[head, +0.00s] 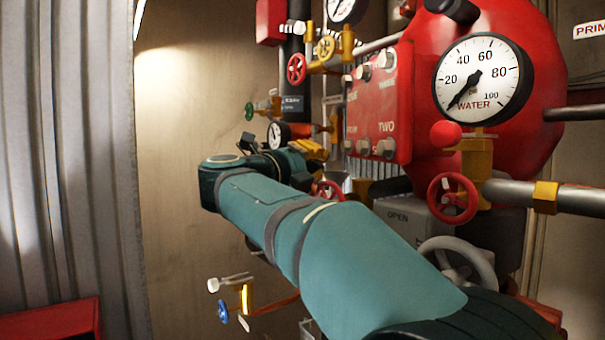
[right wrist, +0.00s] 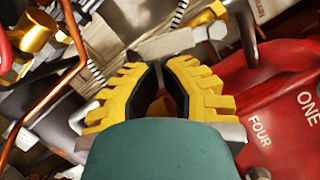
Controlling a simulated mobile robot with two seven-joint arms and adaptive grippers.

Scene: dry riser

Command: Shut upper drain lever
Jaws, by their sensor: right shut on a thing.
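My right arm reaches in from the lower right of the head view. Its right gripper (head: 310,148) has yellow padded fingers and is beside the red panel. In the right wrist view, the right gripper (right wrist: 165,65) is shut, its fingertips at a flat grey metal lever (right wrist: 178,43), which looks like the upper drain lever. The lever runs across the fingertips; its pivot is not clear. In the head view my gripper and arm hide this lever. My left gripper is not in view.
A red panel (head: 372,112) with knobs stands right of the gripper. A water gauge (head: 482,78) and red handwheels, one at the right (head: 452,198), are nearby. A lower brass valve (head: 245,298) with a blue handle is below my arm. The wall at left is clear.

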